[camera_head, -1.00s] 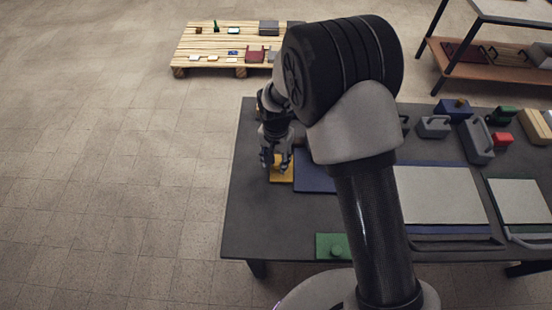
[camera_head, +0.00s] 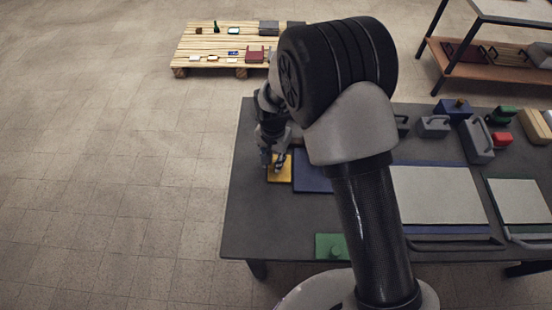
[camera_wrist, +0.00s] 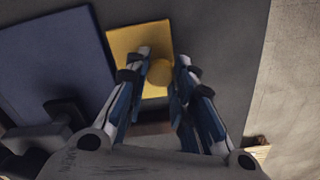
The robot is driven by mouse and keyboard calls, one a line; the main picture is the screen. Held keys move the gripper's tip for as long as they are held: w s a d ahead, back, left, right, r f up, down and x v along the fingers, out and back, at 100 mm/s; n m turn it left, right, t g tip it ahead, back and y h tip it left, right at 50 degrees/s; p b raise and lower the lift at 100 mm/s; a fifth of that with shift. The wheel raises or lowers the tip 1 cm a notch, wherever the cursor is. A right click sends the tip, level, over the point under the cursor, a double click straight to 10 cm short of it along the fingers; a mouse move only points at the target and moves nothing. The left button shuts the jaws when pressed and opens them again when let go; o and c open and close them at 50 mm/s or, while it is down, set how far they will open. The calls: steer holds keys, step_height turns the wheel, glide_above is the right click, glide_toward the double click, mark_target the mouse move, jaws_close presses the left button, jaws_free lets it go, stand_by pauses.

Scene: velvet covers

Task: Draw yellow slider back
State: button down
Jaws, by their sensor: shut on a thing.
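The yellow slider (camera_head: 279,174) is a flat yellow plate with a round knob on the dark table, at the left beside a blue plate. It also shows in the wrist view (camera_wrist: 138,38), with its yellow knob (camera_wrist: 187,73) between the fingers. My gripper (camera_head: 274,164) is over the slider, and in the wrist view my gripper (camera_wrist: 170,68) is shut on the knob. A brown strip shows under the fingers at the slider's near edge in the wrist view. My arm hides part of the table in the head view.
The blue plate (camera_head: 312,172) lies right of the slider. A green plate with a knob (camera_head: 332,246) is at the table's front edge. Grey-topped panels (camera_head: 440,192) and several boxes and handled blocks fill the right. The table's left strip (camera_head: 243,185) is bare.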

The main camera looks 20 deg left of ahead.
steer(key=s+a, duration=0.1)
steer(key=a, duration=0.6)
steer(key=s+a, duration=0.1)
steer(key=a, duration=0.3)
steer(key=shift+s+a, duration=0.1)
steer(key=shift+s, duration=0.25)
steer(key=c, duration=1.5)
jaws_free()
steer(key=shift+s+a, duration=0.1)
steer(key=shift+a, duration=0.05)
steer(key=shift+o, duration=0.9)
steer(key=shift+r, duration=0.1)
step_height(320, 180, up, 12)
